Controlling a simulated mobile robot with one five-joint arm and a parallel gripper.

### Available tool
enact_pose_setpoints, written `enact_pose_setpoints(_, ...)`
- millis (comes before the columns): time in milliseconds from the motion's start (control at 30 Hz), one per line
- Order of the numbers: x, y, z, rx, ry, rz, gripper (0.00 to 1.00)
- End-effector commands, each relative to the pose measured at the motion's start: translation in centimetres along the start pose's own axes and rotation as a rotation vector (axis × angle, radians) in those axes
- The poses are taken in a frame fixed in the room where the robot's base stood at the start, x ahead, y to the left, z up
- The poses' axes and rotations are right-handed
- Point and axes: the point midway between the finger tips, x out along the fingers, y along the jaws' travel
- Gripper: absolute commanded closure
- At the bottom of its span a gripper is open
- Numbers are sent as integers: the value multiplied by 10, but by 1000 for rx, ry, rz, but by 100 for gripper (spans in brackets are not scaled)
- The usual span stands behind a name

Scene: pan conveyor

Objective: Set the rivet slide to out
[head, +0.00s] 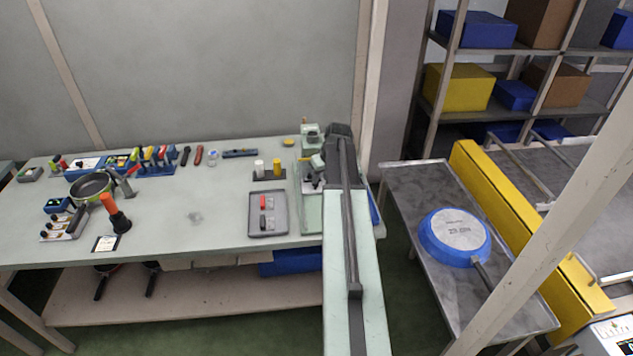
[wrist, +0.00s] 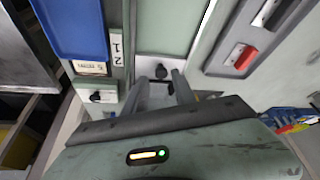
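In the wrist view my gripper (wrist: 158,78) points at a pale fixture, its two grey fingers apart. A small dark knob (wrist: 161,71) shows between the fingertips; I cannot tell whether they touch it. The knob seems to belong to the rivet slide, but its position is not readable. A second black knob (wrist: 95,97) sits on a small white block to the left. In the head view my arm reaches over the right end of the bench and partly hides the green-grey fixture (head: 309,207); the fingertips are not clear there.
A grey tray (head: 250,228) with a red and a black handle lies left of the fixture. A blue bin (wrist: 75,25) with labels is close by. The bench middle is mostly clear.

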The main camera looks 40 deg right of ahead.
Motion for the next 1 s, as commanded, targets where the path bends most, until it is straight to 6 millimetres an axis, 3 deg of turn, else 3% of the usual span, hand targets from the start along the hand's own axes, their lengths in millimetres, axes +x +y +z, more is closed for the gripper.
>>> enact_pose_setpoints(33,7,1,-16,-2,0,-1,68)
enact_pose_setpoints(67,12,1,-19,-1,0,-1,68)
enact_pose_setpoints(133,34,0,-11,0,0,0,68)
enact_pose_setpoints(300,53,0,-11,0,0,0,68)
enact_pose_setpoints(667,55,0,-13,0,0,0,68)
enact_pose_setpoints(700,55,0,-13,0,0,0,71)
enact_pose_setpoints(800,55,0,-13,0,0,0,99)
enact_pose_setpoints(1000,55,0,-13,0,0,0,100)
